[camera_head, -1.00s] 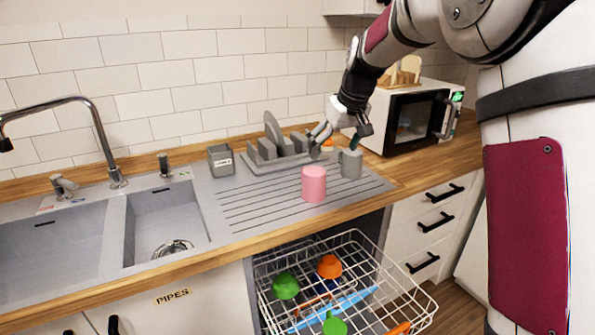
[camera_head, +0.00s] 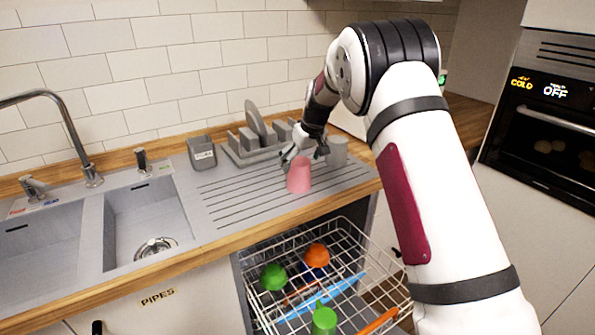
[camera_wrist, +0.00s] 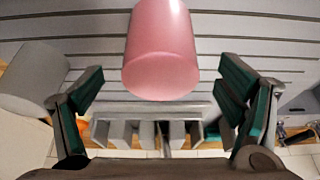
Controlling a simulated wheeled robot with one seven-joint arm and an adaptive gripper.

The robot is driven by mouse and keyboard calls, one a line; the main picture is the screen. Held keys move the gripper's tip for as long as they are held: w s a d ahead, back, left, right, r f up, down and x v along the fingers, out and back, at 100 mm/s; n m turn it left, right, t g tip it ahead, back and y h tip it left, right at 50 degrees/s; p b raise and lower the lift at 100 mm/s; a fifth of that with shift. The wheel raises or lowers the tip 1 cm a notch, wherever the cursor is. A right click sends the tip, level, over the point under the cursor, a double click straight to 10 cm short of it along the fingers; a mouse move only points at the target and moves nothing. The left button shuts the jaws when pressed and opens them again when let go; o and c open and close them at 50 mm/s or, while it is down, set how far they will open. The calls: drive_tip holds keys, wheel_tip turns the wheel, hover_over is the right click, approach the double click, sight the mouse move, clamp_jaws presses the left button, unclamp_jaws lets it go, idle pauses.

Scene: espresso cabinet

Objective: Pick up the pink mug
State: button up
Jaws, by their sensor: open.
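The pink mug (camera_head: 299,176) stands on the ridged drainboard right of the sink. In the wrist view the pink mug (camera_wrist: 160,50) shows large at top centre, with no handle visible. My gripper (camera_head: 300,152) is just behind and above the mug in the head view. In the wrist view my gripper (camera_wrist: 160,108) has its green-padded fingers spread wide, one at each side, with the mug ahead between their lines. The fingers do not appear to touch the mug.
A grey mug (camera_head: 337,151) stands close right of my gripper. A grey dish rack (camera_head: 255,152) with plates is behind, and a grey holder (camera_head: 201,152) stands left. Below, an open dishwasher basket (camera_head: 372,292) holds coloured dishes. The drainboard (camera_head: 235,205) left of the mug is clear.

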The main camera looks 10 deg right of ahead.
drive_tip(key=shift+p+x, duration=0.4)
drive_tip(key=shift+x, duration=2.25)
drive_tip(key=shift+c, duration=0.4)
drive_tip(key=c, duration=1.4)
